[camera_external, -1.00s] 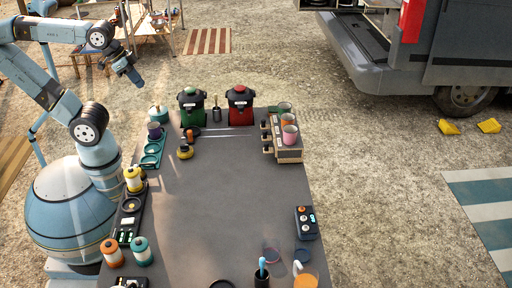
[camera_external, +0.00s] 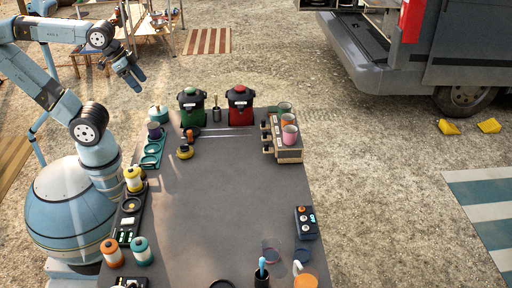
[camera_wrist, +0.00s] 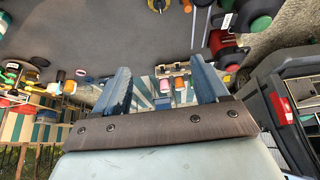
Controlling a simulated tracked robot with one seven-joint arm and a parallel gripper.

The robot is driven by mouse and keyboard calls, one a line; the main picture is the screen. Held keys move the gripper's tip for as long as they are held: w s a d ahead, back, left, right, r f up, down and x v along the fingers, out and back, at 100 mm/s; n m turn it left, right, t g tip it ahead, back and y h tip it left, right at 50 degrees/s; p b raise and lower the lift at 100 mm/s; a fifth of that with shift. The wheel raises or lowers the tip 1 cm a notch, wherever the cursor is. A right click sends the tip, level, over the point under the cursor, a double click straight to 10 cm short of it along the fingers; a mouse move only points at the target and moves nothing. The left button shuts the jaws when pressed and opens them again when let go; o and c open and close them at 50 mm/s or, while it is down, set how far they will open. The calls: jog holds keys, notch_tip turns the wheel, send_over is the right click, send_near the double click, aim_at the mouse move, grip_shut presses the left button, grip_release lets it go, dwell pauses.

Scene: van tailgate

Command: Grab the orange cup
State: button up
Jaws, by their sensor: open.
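The orange cup (camera_external: 287,119) stands on a wooden rack (camera_external: 289,155) at the far right of the table, between a green cup (camera_external: 285,106) and a pink cup (camera_external: 290,135). In the wrist view the orange cup (camera_wrist: 180,83) and pink cup (camera_wrist: 165,86) appear between my fingers but well beyond them. The green cup is not clear there. My gripper (camera_external: 139,82) is open and empty, raised beyond the table's far left corner, well left of the rack. Its spread fingers (camera_wrist: 160,85) show in the wrist view.
Green (camera_external: 191,108) and red (camera_external: 240,107) lidded pots stand along the far edge, between my gripper and the rack. Canisters and trays line the left edge. A dark control box (camera_external: 306,223) sits at the right. The table's middle (camera_external: 230,200) is clear.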

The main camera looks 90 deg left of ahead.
jog(key=w+d+f+n+t, duration=0.1)
jog(key=w+d+f+n, duration=0.2)
jog(key=w, duration=0.6)
jog(key=w+f+n+t, duration=0.1)
jog(key=w+f+n, duration=0.4)
jog(key=w, duration=0.5)
jog(key=w+d+f+n+t, duration=0.1)
jog(key=w+d+f+n, duration=0.1)
jog(key=w+f, duration=0.5)
jog(key=n+t+y, duration=0.2)
jog(key=n+t, duration=0.7)
jog(key=n, duration=1.9)
send_near(294, 117)
jog(key=w, duration=0.9)
jog(key=shift+a+f, duration=0.2)
jog(key=shift+a, duration=0.2)
jog(key=shift+c, duration=0.3)
